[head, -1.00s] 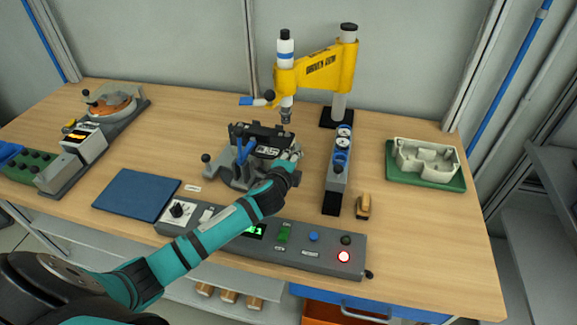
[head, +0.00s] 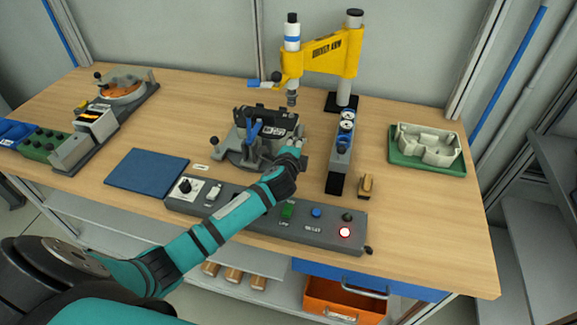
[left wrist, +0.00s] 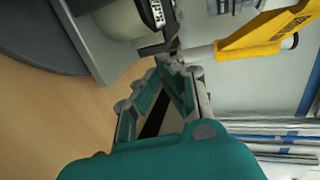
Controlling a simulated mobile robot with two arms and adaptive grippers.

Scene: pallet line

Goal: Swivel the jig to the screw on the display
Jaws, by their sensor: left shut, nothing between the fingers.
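The jig (head: 234,158) is a grey swivel fixture with a dark upper frame and a blue clamp (head: 251,133). It stands on the bench below the yellow screwdriver arm (head: 325,51). My left gripper (head: 298,147) is shut and empty at the right side of the jig; whether it touches is unclear. In the left wrist view my gripper's fingers (left wrist: 172,62) are closed together, close to grey jig parts (left wrist: 130,25). My right gripper is out of view.
A grey block with round gauges (head: 341,158) stands right of my gripper. A small brush-like piece (head: 366,186) lies beside it. A green tray (head: 399,166) with a pale housing sits farther right. A blue mat (head: 147,171) lies left. The panel's red lamp (head: 344,232) is lit.

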